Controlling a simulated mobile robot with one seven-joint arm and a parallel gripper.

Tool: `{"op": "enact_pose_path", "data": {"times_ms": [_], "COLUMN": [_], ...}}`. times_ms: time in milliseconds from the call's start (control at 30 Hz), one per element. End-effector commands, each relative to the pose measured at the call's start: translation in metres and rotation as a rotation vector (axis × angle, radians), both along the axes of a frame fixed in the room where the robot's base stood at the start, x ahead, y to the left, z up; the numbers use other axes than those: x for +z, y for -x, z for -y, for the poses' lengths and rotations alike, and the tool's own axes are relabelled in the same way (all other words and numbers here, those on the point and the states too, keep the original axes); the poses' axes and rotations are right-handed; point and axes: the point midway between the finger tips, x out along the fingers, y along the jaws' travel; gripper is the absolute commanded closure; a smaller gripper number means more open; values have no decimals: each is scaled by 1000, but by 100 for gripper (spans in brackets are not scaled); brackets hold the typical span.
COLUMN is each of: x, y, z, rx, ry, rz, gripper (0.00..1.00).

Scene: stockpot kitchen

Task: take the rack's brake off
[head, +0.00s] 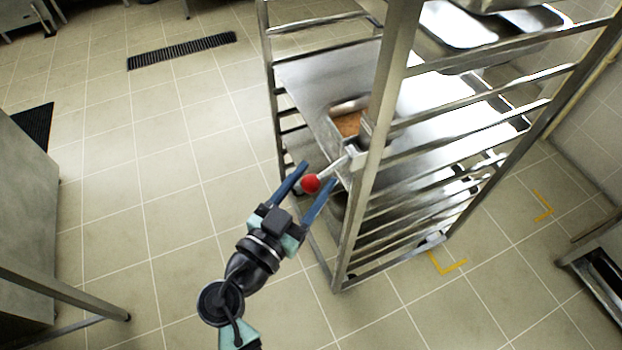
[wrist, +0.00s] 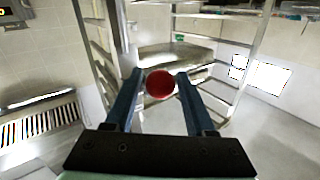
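The rack (head: 374,150) is a tall metal frame with several shelf rails, standing right of centre in the head view. Its brake lever shows as a pale metal rod (head: 335,168) with a red ball knob (head: 311,183), sticking out from the near post. My gripper (head: 318,174) is open, with its two blue fingers on either side of the red knob. In the wrist view the knob (wrist: 160,84) sits between the fingertips of my gripper (wrist: 158,80), with a small gap seeming to show on each side. Whether a finger touches the knob is unclear.
A metal pan with brown contents (head: 349,122) sits on a rack shelf, and another metal pan (head: 470,25) is higher up. Yellow corner marks (head: 447,265) lie on the floor at right. A grey cabinet (head: 28,215) stands at left. The tiled floor between is clear.

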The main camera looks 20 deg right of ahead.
Motion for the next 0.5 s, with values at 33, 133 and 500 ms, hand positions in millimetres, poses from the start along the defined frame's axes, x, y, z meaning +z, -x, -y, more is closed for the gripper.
{"op": "enact_pose_path", "data": {"times_ms": [33,133,500], "x": [0,0,0], "y": [0,0,0], "z": [0,0,0], "rx": [0,0,0], "ry": [0,0,1], "rz": [0,0,-1], "gripper": [56,74,100]}}
